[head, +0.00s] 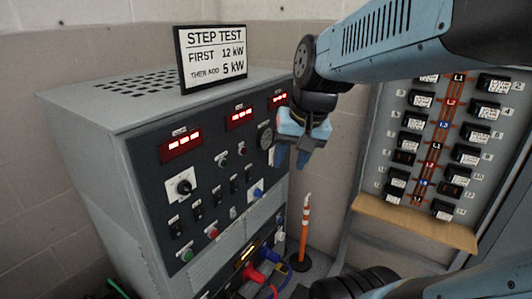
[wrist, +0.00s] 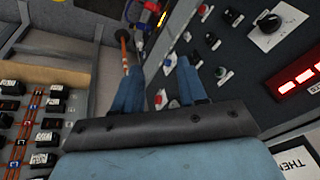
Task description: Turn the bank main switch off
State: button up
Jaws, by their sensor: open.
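The grey load bank cabinet (head: 85,130) has a dark front panel with switches, lamps and red displays. A large black rotary knob on a white plate (head: 182,186) sits at the panel's left; it shows at the upper right of the wrist view (wrist: 268,22). The labels are too small to read, so I cannot tell which control is the bank main switch. My gripper (head: 292,154) is open and empty in front of the panel's right end, apart from the knob. Its two blue fingers show in the wrist view (wrist: 158,72), pointing past the panel.
A "STEP TEST" sign (head: 211,58) stands on the cabinet. A breaker board (head: 445,140) with a wooden ledge (head: 415,222) is at the right. An orange-and-white post (head: 304,230) stands between them. Coloured cables and plugs (head: 255,277) are low on the cabinet.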

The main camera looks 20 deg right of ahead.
jog(key=o, duration=0.5)
jog(key=w+f+m+g+y, duration=0.2)
jog(key=w+f+m+y, duration=0.2)
jog(key=w+f+m, duration=0.2)
jog(key=w+m, duration=0.2)
jog(key=w, duration=0.1)
jog(key=shift+w+d+f+m, duration=0.15)
jog(key=shift+f+m, duration=0.15)
jog(key=shift+f, duration=0.1)
jog(key=w+d+f+m+t+y, duration=0.1)
jog(key=w+d+f+m+y, duration=0.4)
jog(key=w+m, duration=0.3)
jog(key=w+d+f+m+t, duration=0.5)
jog(key=d+m+t, duration=0.1)
jog(key=d+m, duration=0.3)
jog(key=w+d+f+m+t, duration=0.4)
jog(key=d+f+m+t, duration=0.15)
jog(key=d+m, duration=0.4)
jog(key=x, duration=1.3)
jog(key=shift+w+a+r+n+y, duration=0.3)
jog(key=shift+r+n, duration=0.05)
jog(key=shift+r, duration=0.25)
jog(key=shift+c, duration=0.2)
jog(key=c, duration=1)
